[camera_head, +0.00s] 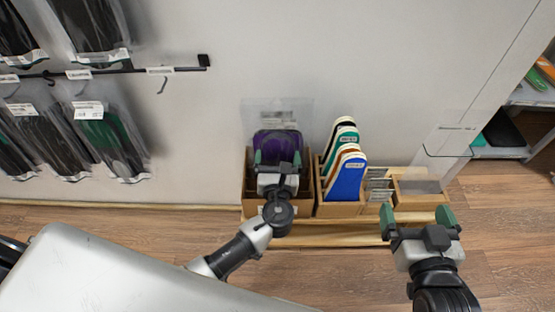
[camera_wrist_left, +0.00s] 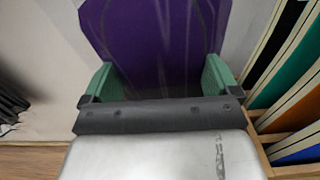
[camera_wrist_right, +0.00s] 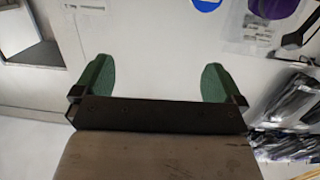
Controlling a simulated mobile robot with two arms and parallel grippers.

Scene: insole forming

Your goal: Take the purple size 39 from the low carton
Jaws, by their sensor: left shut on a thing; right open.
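A purple insole in a clear bag (camera_head: 277,140) stands upright in the cardboard carton (camera_head: 249,196) on the low wooden stand. My left gripper (camera_head: 277,165) is over the carton, in front of the purple piece, and is shut on it. In the left wrist view the purple insole (camera_wrist_left: 155,45) fills the space between the green fingers (camera_wrist_left: 160,82). Its lower part is hidden behind the gripper. No size mark on it is readable. My right gripper (camera_head: 418,222) is open and empty, right of the stand's middle; its green fingers (camera_wrist_right: 157,82) are wide apart in the right wrist view.
A wooden box (camera_head: 340,209) with blue, brown, green and black insoles stands just right of the carton. Slotted metal dividers (camera_head: 378,184) and a shallow tray (camera_head: 420,187) follow. Bagged black insoles (camera_head: 110,140) hang on the wall at left. A shelf (camera_head: 500,152) stands at right.

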